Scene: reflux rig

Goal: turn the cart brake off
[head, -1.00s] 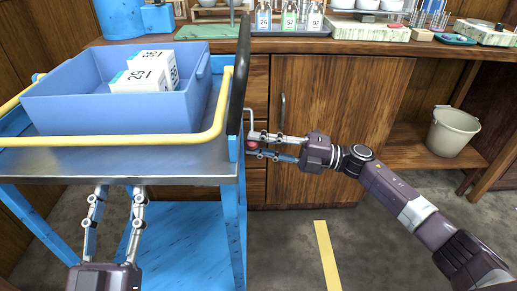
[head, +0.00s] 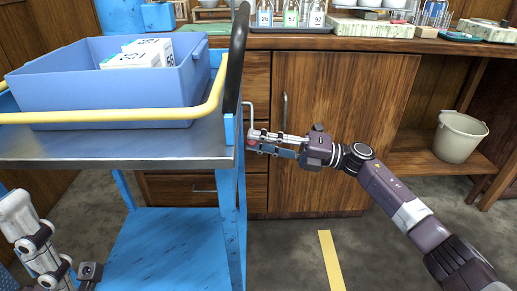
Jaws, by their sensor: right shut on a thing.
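The blue cart (head: 230,222) with a metal top (head: 120,152) stands at the left. A red knob (head: 251,143) sits by the cart's right post, at the lower end of a thin grey rod (head: 248,112). I cannot tell for certain that it is the brake lever's knob. My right gripper (head: 256,143) comes in from the right and is shut on the red knob, its fingers partly hiding it. My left gripper (head: 62,277) is partly in view at the bottom left, below the cart top; its fingertips are not clear.
A blue bin (head: 105,85) with white boxes (head: 145,52) rests on the cart, behind a yellow rail (head: 110,116) and a black handle (head: 236,60). A wooden cabinet (head: 335,130) stands behind. A bucket (head: 458,136) is on a low shelf at right. A yellow strip (head: 331,262) marks the floor.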

